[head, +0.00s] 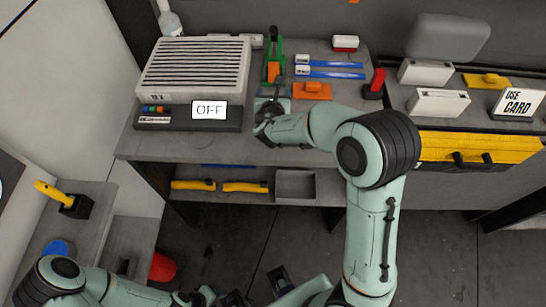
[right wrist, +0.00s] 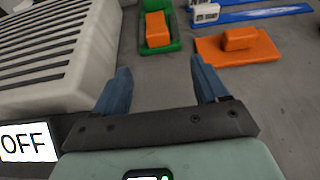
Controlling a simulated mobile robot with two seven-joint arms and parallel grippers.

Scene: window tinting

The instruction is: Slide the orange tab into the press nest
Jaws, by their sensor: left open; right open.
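An orange block (head: 274,71) sits on a green press-like fixture (head: 277,47) at the back of the grey bench. In the right wrist view the orange block (right wrist: 157,29) rests on the green base (right wrist: 172,45). An orange plate with a raised grip (head: 312,91) lies flat to the right of it; it also shows in the right wrist view (right wrist: 238,46). I cannot tell which orange piece is the tab. My right gripper (head: 274,89) is open and empty, in front of the green fixture; its fingers (right wrist: 160,78) are apart. My left gripper (head: 258,288) is low at the bottom edge, partly cut off.
A ribbed white unit (head: 190,65) with an OFF display (head: 209,110) stands on the left. Blue strips (head: 330,70) lie behind the orange plate, and a red-handled tool (head: 376,83) stands to the right. A lower shelf holds yellow-handled tools (head: 245,187) and a grey bin (head: 295,187).

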